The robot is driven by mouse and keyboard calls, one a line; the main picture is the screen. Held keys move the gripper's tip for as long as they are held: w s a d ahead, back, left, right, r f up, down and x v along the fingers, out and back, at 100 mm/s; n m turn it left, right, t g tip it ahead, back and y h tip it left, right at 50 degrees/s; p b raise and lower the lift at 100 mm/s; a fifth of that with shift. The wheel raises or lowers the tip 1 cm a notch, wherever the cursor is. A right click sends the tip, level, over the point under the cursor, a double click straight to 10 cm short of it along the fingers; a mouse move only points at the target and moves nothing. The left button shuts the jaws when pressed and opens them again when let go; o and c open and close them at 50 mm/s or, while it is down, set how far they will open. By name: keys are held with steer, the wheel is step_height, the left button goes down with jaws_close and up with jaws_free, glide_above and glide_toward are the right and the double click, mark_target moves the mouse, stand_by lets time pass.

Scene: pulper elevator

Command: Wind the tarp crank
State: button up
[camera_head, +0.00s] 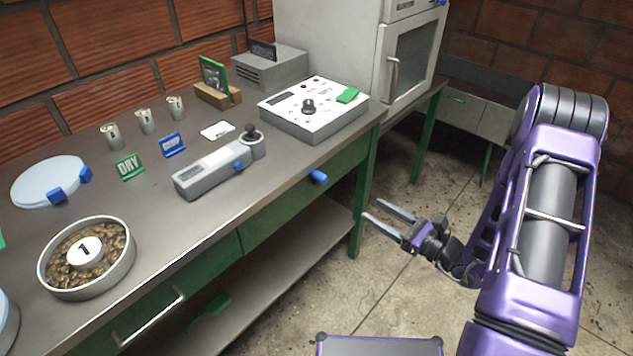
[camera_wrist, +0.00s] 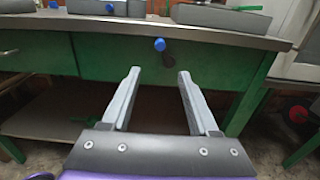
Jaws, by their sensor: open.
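A blue knob (camera_head: 318,177) sticks out at the front edge of the green workbench, near its right end. It also shows in the wrist view (camera_wrist: 159,44), at the top, ahead of the gap between my fingers. It may be the handle of the tarp crank; I cannot tell its full shape. My gripper (camera_head: 370,210) is open and empty, in the air in front of the bench, apart from the knob and lower right of it. Both fingers (camera_wrist: 158,74) show in the wrist view with nothing between them. No tarp is visible.
The bench top (camera_head: 200,228) holds a bowl of beans (camera_head: 118,272), metal cups, a grey meter (camera_head: 205,176) and a control box (camera_head: 300,118). A green leg (camera_head: 362,205) stands near my gripper. The floor before the bench is clear.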

mark_target(326, 181)
steer(key=b+x, duration=0.1)
steer(key=x, duration=1.6)
jaws_close()
stand_by(0.8)
